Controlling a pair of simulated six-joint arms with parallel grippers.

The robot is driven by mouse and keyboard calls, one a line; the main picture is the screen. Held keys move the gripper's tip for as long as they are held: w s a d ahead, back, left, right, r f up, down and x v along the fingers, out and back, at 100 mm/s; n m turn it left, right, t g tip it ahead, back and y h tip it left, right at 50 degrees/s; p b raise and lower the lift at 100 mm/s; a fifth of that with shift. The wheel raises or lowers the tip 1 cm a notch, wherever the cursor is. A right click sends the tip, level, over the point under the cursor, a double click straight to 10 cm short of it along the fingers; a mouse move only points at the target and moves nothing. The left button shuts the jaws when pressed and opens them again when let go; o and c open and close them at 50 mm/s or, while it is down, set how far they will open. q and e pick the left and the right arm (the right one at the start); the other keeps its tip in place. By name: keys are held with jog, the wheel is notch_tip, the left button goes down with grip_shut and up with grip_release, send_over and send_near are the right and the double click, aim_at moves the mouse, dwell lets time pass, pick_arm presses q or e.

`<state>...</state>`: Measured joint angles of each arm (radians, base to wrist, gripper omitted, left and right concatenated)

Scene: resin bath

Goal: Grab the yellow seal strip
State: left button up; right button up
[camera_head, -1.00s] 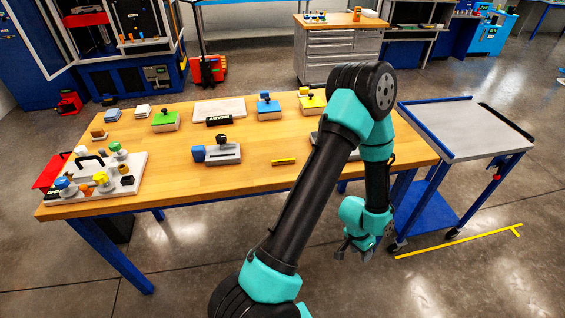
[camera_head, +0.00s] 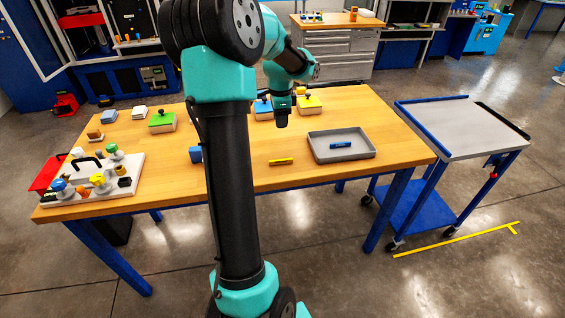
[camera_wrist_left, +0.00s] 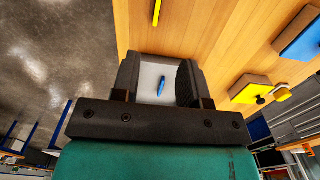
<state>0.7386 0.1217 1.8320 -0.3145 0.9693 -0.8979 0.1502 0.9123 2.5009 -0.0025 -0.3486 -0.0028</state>
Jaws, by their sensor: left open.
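The yellow seal strip (camera_head: 281,161) lies flat on the wooden table, left of the grey tray (camera_head: 341,157). It also shows at the top edge of the left wrist view (camera_wrist_left: 157,12). My left gripper (camera_head: 282,122) points down above the table, behind the strip and apart from it. Its jaws (camera_wrist_left: 158,82) are open and empty; the tray with a blue strip (camera_wrist_left: 161,87) shows in the gap between them. My right gripper is in neither view.
A blue block (camera_head: 263,109) and a yellow block (camera_head: 309,105) with knobs stand close to the gripper. A white valve board (camera_head: 128,181) is at the left. A cart (camera_head: 460,130) stands right of the table. My arm hides the table's middle.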

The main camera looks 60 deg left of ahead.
pick_arm(q)
send_over(281, 162)
jog(key=f, duration=1.2)
jog(key=shift+w+a+f, duration=0.15)
jog(key=shift+a+f, duration=0.05)
jog(key=shift+a, duration=0.1)
jog(key=shift+f, duration=0.1)
notch_tip(281, 162, down, 5)
dwell(0.3)
grip_shut()
dwell(0.5)
